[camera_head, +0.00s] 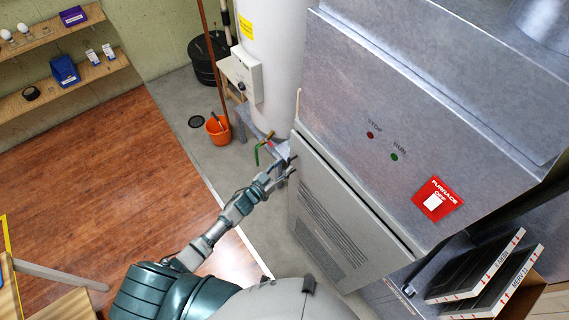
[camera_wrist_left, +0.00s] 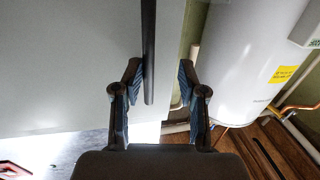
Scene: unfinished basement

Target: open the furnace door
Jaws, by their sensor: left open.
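The furnace (camera_head: 345,105) is a large grey metal box at the right of the head view. Its louvred door (camera_head: 325,220) is the lower front panel, also filling the upper left of the left wrist view (camera_wrist_left: 60,60). A dark line runs along the door's top edge; I cannot tell whether it stands ajar. My left gripper (camera_head: 286,172) is at the door's left edge. In the left wrist view it is open (camera_wrist_left: 160,95), with a dark vertical bar (camera_wrist_left: 148,50), apparently the handle, between its fingers, nearer the left one. My right gripper is out of view.
A white water heater (camera_head: 272,50) with pipes stands just left of the furnace. An orange bucket (camera_head: 218,130) is on the floor behind my arm. Boxed filters (camera_head: 485,280) stand at the lower right. The wooden floor (camera_head: 110,170) at left is largely clear.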

